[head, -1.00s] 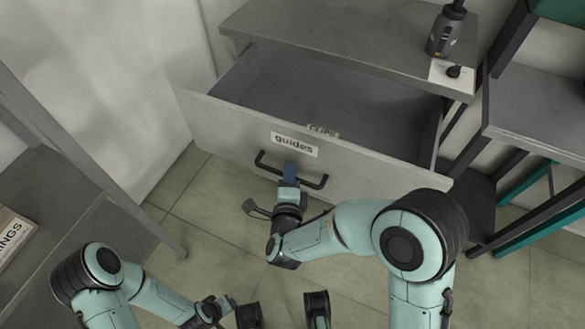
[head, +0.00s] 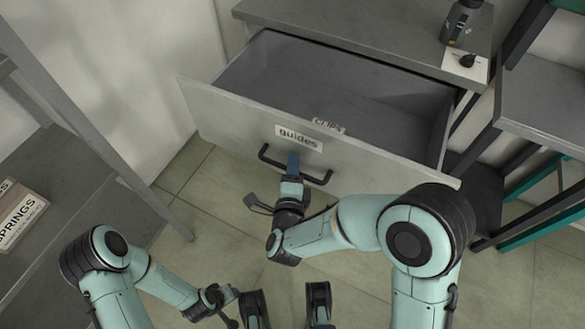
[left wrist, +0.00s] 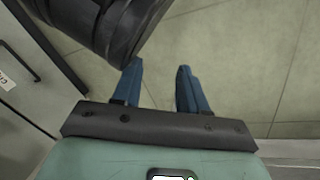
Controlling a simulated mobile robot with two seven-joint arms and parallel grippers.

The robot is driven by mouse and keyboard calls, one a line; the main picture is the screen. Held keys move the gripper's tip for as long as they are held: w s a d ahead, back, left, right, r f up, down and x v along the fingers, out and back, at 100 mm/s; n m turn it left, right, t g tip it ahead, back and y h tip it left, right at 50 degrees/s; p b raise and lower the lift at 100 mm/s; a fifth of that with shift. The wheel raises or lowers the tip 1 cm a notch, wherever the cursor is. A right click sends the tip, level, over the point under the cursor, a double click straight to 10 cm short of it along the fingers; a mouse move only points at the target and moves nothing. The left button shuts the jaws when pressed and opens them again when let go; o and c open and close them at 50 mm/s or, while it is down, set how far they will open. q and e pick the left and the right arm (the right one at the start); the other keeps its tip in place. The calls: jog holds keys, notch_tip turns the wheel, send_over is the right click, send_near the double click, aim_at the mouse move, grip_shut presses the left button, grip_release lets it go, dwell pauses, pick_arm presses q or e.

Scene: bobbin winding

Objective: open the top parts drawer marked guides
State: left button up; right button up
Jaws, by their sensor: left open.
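My right gripper (head: 293,163) is at the middle of this handle, with blue fingers closed over the bar; the far finger is partly hidden. My left gripper (left wrist: 158,68) is open and empty above the floor in the left wrist view, away from the guides handle.
A dark bottle (head: 460,22) and a black knob on a white card (head: 466,64) stand on the cabinet top. A "springs" box (head: 20,213) lies on the left shelf. Tiled floor (head: 225,200) is free before the drawer.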

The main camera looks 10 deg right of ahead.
jog(key=shift+s, duration=0.1)
pick_arm(q)
jog(key=s+d+r+g+h+p, duration=0.1)
jog(key=s+d+r+p, duration=0.2)
jog(key=r, duration=0.4)
jog(key=shift+s+d+m+p, duration=0.4)
jog(key=shift+s+p, duration=0.1)
jog(key=shift+p, duration=0.75)
pick_arm(e)
jog(key=v, duration=1.3)
jog(key=shift+s, duration=0.1)
